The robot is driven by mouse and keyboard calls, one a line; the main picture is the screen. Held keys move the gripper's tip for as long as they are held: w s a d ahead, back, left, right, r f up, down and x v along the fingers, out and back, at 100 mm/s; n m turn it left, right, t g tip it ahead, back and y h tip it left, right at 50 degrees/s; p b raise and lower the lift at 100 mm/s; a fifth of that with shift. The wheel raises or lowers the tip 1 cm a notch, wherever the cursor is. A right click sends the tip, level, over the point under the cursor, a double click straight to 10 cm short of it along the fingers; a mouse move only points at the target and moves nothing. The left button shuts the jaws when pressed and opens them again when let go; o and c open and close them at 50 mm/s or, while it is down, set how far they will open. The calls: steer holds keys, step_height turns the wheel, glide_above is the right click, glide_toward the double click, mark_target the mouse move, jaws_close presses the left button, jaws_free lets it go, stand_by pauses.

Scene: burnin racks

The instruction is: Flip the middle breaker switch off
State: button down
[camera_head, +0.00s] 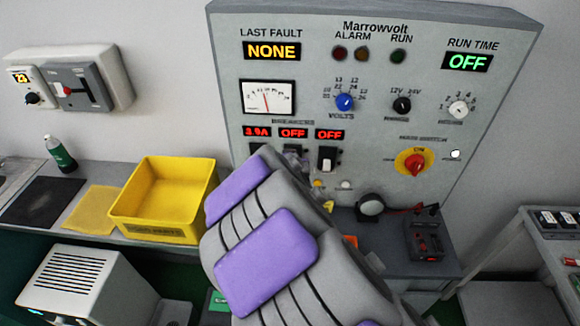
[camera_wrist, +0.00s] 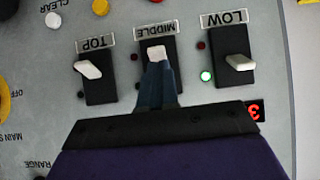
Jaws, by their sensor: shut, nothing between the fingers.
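The middle breaker switch (camera_wrist: 157,53), labelled MIDDLE, has a white lever on a black plate in the upside-down wrist view. My gripper (camera_wrist: 156,72) is shut and empty, its fingertips right at this lever; I cannot tell whether they touch. The LOW switch (camera_wrist: 240,62) has a lit green lamp (camera_wrist: 207,76) beside it; the TOP switch (camera_wrist: 88,69) shows no lit lamp. In the head view the breaker displays read 3.9A (camera_head: 257,131), OFF (camera_head: 293,133) in the middle and OFF (camera_head: 329,134). My purple and grey arm hides part of the breaker row there.
The grey panel (camera_head: 480,100) carries a red main switch knob (camera_head: 414,163), a blue volts knob (camera_head: 344,102) and a meter (camera_head: 267,97). A yellow bin (camera_head: 160,199) stands on the bench to the left. A round black-rimmed part (camera_head: 370,206) sits below the panel.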

steer(key=shift+r, duration=0.2)
steer(key=shift+r, duration=0.65)
steer(key=shift+s, duration=0.1)
